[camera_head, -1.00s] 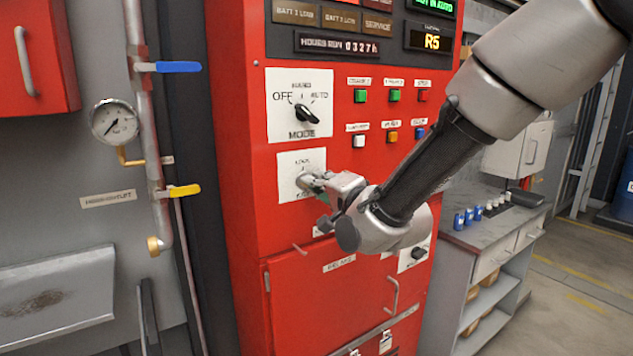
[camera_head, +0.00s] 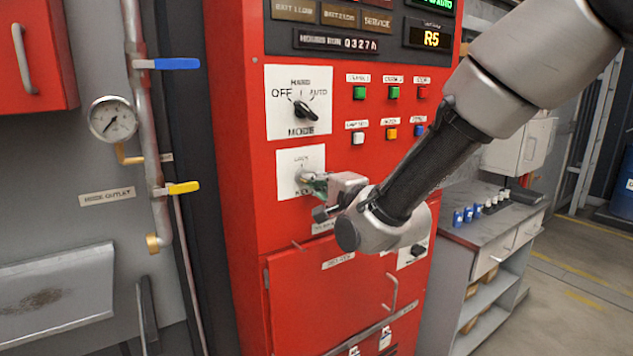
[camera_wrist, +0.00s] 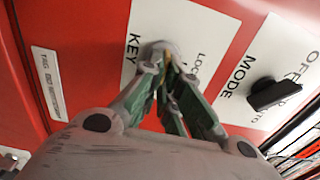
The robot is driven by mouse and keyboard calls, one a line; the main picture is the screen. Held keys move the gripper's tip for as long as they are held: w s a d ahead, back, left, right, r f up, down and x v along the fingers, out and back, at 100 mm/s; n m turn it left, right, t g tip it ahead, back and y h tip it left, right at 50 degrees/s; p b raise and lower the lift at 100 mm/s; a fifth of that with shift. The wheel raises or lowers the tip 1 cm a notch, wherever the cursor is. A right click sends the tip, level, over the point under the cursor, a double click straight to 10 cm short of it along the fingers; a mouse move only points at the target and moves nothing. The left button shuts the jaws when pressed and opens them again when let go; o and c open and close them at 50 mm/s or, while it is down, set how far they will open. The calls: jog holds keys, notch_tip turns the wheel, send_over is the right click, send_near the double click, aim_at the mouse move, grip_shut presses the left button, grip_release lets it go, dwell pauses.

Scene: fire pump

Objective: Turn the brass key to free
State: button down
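The key switch sits on a white plate (camera_head: 288,164) on the red cabinet, below the mode switch. In the wrist view the plate (camera_wrist: 198,30) reads KEY and LOCK, and the round silver lock (camera_wrist: 158,47) shows just beyond the fingertips. My gripper (camera_head: 312,182) is at this lock; in the wrist view its green-sided fingers (camera_wrist: 164,62) come together right at the lock face. They look shut on the brass key, which is almost wholly hidden between them. I cannot read the key's angle.
The black mode knob (camera_head: 305,111) is just above the key plate, also near the fingers in the wrist view (camera_wrist: 272,94). Several push buttons (camera_head: 392,92) are to the right. A cabinet door with a handle (camera_head: 393,295) is below. A pipe with blue and yellow levers (camera_head: 184,187) stands left.

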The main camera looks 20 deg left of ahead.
jog(key=shift+f, duration=0.1)
jog(key=c, duration=1.7)
grip_release()
jog(key=shift+o, duration=0.2)
jog(key=v, duration=1.2)
